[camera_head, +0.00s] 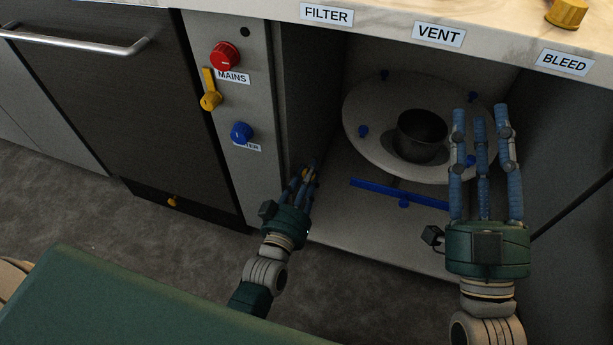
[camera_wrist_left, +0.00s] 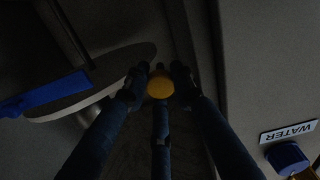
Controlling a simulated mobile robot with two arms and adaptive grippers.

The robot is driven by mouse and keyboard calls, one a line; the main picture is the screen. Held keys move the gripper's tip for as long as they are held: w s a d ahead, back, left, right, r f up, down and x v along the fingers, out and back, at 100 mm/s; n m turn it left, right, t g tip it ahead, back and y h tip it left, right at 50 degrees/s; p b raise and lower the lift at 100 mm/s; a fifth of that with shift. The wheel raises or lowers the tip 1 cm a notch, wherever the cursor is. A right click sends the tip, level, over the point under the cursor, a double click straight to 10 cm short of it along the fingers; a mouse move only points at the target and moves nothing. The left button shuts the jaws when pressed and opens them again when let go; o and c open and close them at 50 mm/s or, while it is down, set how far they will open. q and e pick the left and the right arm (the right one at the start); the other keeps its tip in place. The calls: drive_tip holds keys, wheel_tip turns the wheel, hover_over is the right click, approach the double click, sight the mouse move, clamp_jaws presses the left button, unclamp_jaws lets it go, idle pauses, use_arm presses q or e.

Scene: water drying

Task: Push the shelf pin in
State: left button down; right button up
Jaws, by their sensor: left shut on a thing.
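A yellow round-headed piece, which looks like the shelf pin (camera_wrist_left: 160,87), sits between the fingertips of my left gripper (camera_head: 306,173). The left fingers are closed around it at the left front edge of the open cabinet. In the left wrist view the same gripper (camera_wrist_left: 158,78) shows the yellow head facing the camera, and its shaft is hidden. In the head view only a small yellow bit shows between the fingers, so I cannot tell how deep it sits. My right gripper (camera_head: 481,112) is open and empty, its fingers straight, in front of the round shelf.
A round pale shelf (camera_head: 375,155) with blue pegs holds a dark pot (camera_head: 421,136). A blue bar (camera_head: 385,190) lies below it. Red (camera_head: 225,56), yellow (camera_head: 210,101) and blue (camera_head: 241,132) knobs are on the panel at left. A counter (camera_head: 470,14) overhangs the cabinet.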

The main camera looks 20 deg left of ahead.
use_arm(q)
drive_tip(key=shift+w, duration=0.1)
drive_tip(key=c, duration=1.8)
unclamp_jaws()
drive_tip(key=shift+c, duration=0.2)
drive_tip(key=shift+o, duration=0.8)
drive_tip(key=shift+w, duration=0.1)
drive_tip(key=s, duration=1.2)
drive_tip(key=shift+a, duration=0.2)
